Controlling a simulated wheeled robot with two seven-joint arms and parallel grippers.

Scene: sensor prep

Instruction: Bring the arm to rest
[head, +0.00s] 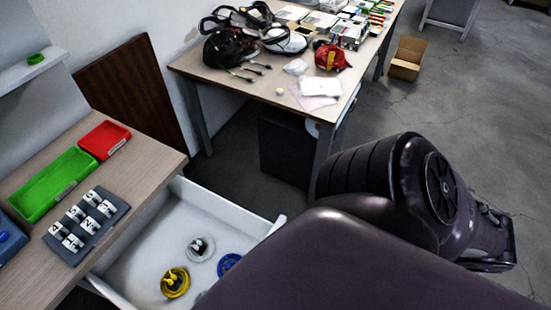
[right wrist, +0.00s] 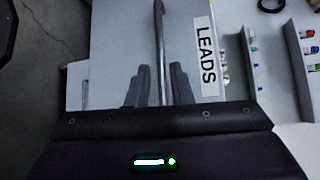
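My right arm (head: 430,190) is bent across the lower right of the head view; its gripper cannot be made out there. In the right wrist view my right gripper (right wrist: 160,88) has its two dark fingers apart. A thin grey bar (right wrist: 161,50), apparently a handle, runs between them, with gaps showing beside it; I cannot tell whether they touch. A white label reading LEADS (right wrist: 207,55) is on the pale panel beside it. The white drawer (head: 130,262) stands open in the head view, its near right part hidden by my arm. My left gripper is not in view.
The drawer holds yellow (head: 175,282), white (head: 200,248) and blue (head: 229,263) coiled items. The left desk bears a green tray (head: 50,187), a red tray (head: 104,140) and a grey rack (head: 87,227). A cluttered table (head: 240,83) stands behind. Floor at right is open.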

